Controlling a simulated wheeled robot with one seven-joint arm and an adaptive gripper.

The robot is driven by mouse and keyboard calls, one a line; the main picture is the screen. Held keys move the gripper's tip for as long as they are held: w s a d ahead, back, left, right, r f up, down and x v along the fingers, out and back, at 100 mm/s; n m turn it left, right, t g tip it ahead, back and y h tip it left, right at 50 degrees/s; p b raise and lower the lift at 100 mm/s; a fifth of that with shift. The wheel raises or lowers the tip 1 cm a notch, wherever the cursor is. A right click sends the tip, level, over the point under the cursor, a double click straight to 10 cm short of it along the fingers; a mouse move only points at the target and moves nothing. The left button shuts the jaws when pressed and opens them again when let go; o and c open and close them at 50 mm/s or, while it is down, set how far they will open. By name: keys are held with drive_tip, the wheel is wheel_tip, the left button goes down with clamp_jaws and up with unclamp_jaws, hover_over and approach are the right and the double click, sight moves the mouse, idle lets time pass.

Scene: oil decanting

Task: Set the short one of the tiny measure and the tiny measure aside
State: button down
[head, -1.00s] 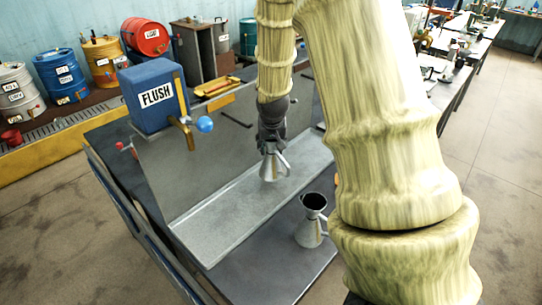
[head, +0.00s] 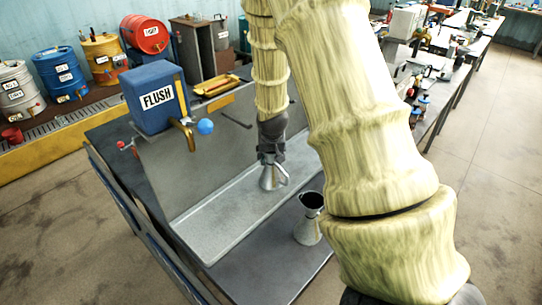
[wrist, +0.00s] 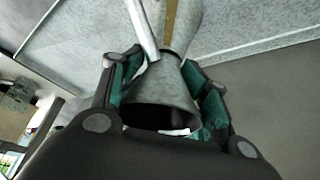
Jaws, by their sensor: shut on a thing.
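One tiny measure (head: 269,179), a grey metal vessel with a flared mouth and a side handle, is in my gripper (head: 270,158) at the grey metal tray. In the wrist view, the gripper's green-lined fingers (wrist: 165,78) close on both sides of the measure (wrist: 160,92) near its narrow neck. The dark open mouth faces the camera. I cannot tell whether its base touches the tray. The other tiny measure (head: 308,232) stands upright and free on the dark bench top in front of the tray, with a dark mouth. Which one is shorter is unclear.
The shallow tray (head: 215,232) has bare room left of the held measure. A blue FLUSH tank (head: 152,97) with a brass tap and blue knob (head: 205,127) stands at the tray's back left. Bare bench top (head: 262,268) lies in front. Several drums stand behind.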

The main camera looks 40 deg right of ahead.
drive_tip(key=shift+f, duration=0.1)
drive_tip(key=c, duration=0.5)
unclamp_jaws()
drive_tip(key=shift+c, duration=0.2)
drive_tip(key=b+v, duration=0.3)
drive_tip(key=v, duration=0.9)
